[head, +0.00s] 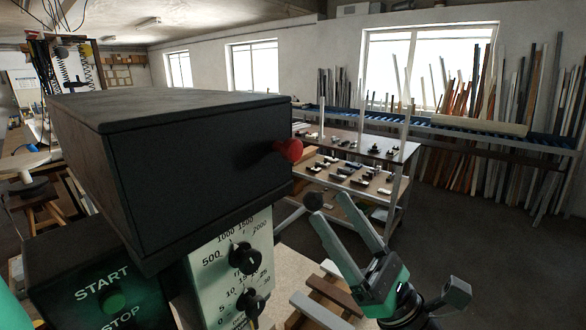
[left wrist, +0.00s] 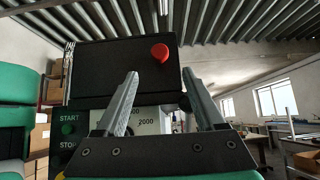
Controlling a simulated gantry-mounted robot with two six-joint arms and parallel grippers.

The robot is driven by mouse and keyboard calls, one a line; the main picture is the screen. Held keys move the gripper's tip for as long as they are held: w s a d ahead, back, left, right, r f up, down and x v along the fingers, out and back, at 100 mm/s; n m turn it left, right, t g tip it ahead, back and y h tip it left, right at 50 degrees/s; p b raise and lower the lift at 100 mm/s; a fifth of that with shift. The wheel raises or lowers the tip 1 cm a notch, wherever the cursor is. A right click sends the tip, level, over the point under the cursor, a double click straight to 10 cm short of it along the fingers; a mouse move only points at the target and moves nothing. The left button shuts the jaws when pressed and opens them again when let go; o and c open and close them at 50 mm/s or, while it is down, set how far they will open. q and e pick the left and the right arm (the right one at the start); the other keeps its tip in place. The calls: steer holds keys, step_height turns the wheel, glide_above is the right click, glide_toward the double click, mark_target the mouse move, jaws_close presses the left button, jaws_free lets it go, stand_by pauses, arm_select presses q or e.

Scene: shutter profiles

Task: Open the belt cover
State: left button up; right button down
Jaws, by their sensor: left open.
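The belt cover (head: 200,165) is a black box on top of the machine, and its lid looks shut. A red knob (head: 289,150) sticks out of its side near the right end. In the left wrist view the cover (left wrist: 110,70) is ahead, with the red knob (left wrist: 159,52) above and between the fingertips. My left gripper (head: 330,204) is open and empty, below and to the right of the knob and apart from it. Its two fingers also show in the left wrist view (left wrist: 160,76). My right gripper is not in view.
Below the cover are a dial panel (head: 232,265) and a dark START/STOP panel (head: 100,295). Behind stands a shelf table (head: 365,145) with small parts. Profiles (head: 465,150) lean on the far wall. Grey floor (head: 470,230) is clear at right.

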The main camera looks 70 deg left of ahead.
mark_target(297, 155)
arm_select(q)
steer(key=p+x, duration=0.4)
steer(key=x, duration=0.6)
steer(key=shift+a+r, duration=0.1)
steer(key=shift+r, duration=0.3)
steer(key=shift+s+a+r+p, duration=0.25)
steer(key=shift+s+a+p, duration=0.05)
steer(key=shift+a+p, duration=0.05)
jaws_close()
stand_by(0.4)
